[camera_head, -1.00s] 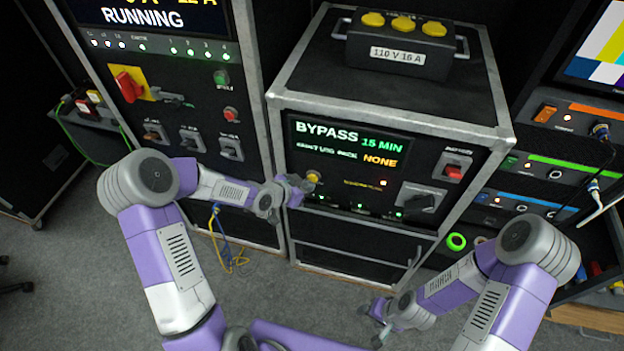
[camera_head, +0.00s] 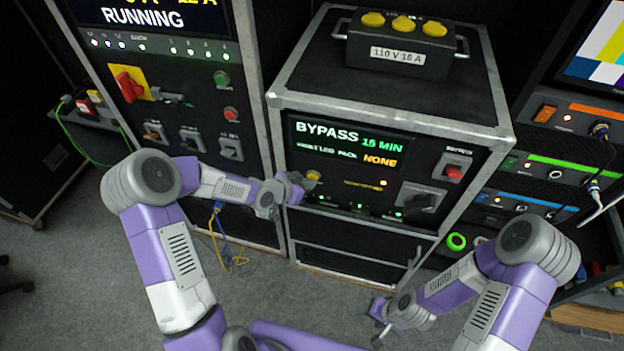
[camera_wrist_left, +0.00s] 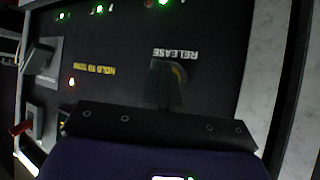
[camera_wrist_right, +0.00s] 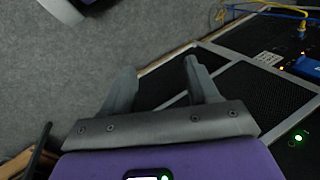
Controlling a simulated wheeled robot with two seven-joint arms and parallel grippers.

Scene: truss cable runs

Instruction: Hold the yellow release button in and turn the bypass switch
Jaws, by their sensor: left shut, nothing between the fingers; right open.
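The yellow release button (camera_head: 312,176) is on the left of the panel below the BYPASS display (camera_head: 348,146). My left gripper (camera_head: 302,185) is shut with its tips at the button. In the left wrist view the shut fingers (camera_wrist_left: 167,82) cover most of the button under the RELEASE label; whether it is pressed in cannot be told. The bypass switch (camera_head: 418,203), a dark rotary handle on a grey plate, is at the panel's lower right; its plate edge shows in the left wrist view (camera_wrist_left: 42,62). My right gripper (camera_head: 380,322) is open and empty, low in front of the cabinet.
A red switch (camera_head: 454,172) is above the bypass switch. A left cabinet has a red-yellow rotary switch (camera_head: 130,85). A rack with cables (camera_head: 598,130) stands at the right. Grey carpet (camera_head: 300,305) in front is free.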

